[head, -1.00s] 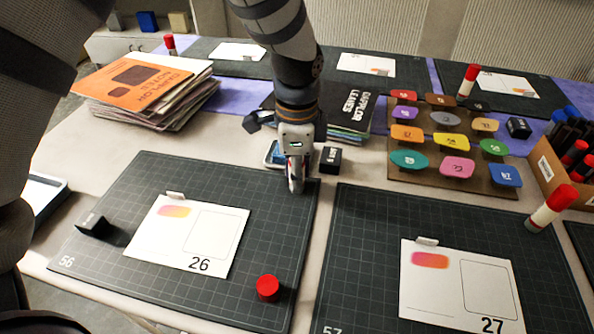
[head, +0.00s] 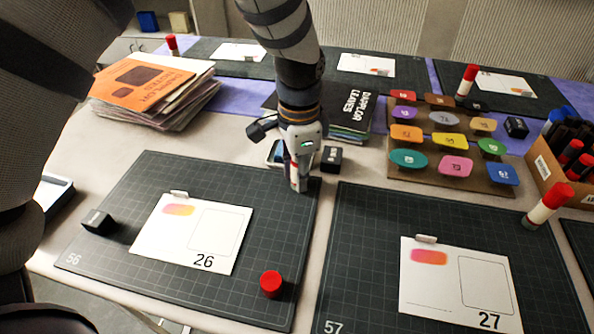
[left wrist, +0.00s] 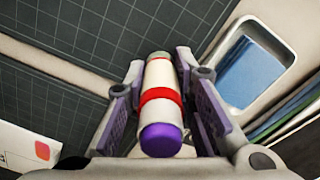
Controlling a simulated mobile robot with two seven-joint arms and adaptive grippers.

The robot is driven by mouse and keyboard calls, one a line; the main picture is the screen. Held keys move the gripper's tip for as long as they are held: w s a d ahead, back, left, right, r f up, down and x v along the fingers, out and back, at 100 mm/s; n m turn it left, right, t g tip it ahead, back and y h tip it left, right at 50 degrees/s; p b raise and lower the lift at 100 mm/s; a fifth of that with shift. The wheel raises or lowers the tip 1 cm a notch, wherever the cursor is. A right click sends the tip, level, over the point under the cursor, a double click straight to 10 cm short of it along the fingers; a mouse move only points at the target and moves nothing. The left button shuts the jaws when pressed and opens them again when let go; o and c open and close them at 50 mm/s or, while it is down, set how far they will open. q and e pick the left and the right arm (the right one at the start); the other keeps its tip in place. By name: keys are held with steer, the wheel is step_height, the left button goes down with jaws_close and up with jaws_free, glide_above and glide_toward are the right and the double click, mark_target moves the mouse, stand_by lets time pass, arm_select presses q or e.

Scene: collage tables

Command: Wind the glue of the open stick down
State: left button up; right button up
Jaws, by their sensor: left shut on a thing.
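The open glue stick (left wrist: 158,77) is white with a red band and a purple end facing the wrist camera. It stands near the back right corner of the mat numbered 56 (head: 150,168), partly hidden by my gripper in the head view (head: 296,184). My left gripper (head: 298,170) points down and is shut on the stick, with a finger on each side in the left wrist view (left wrist: 160,100). A red cap (head: 271,284) lies apart on the front right of the mat. My right gripper is not in view.
Card 26 (head: 205,258) lies on the mat. A black block (head: 332,159) and an open tray (left wrist: 283,45) are close beside the gripper. Capped glue sticks (head: 547,205) stand on other mats. Notebooks (head: 150,90) are stacked at the back left.

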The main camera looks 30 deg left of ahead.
arm_select(q)
steer(key=shift+r+n, duration=0.15)
steer(key=shift+n, duration=0.75)
steer(key=n, duration=0.3)
steer(key=shift+p, duration=0.35)
steer(key=n, duration=0.5)
steer(key=shift+f, duration=0.3)
steer(key=n, duration=0.9)
steer(key=shift+f+n, duration=0.1)
steer(key=shift+n, duration=0.3)
steer(key=n, duration=0.6)
steer(key=o, duration=1.2)
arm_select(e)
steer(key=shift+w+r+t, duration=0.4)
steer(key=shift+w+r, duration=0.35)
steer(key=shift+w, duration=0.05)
arm_select(q)
steer(key=shift+r, duration=0.2)
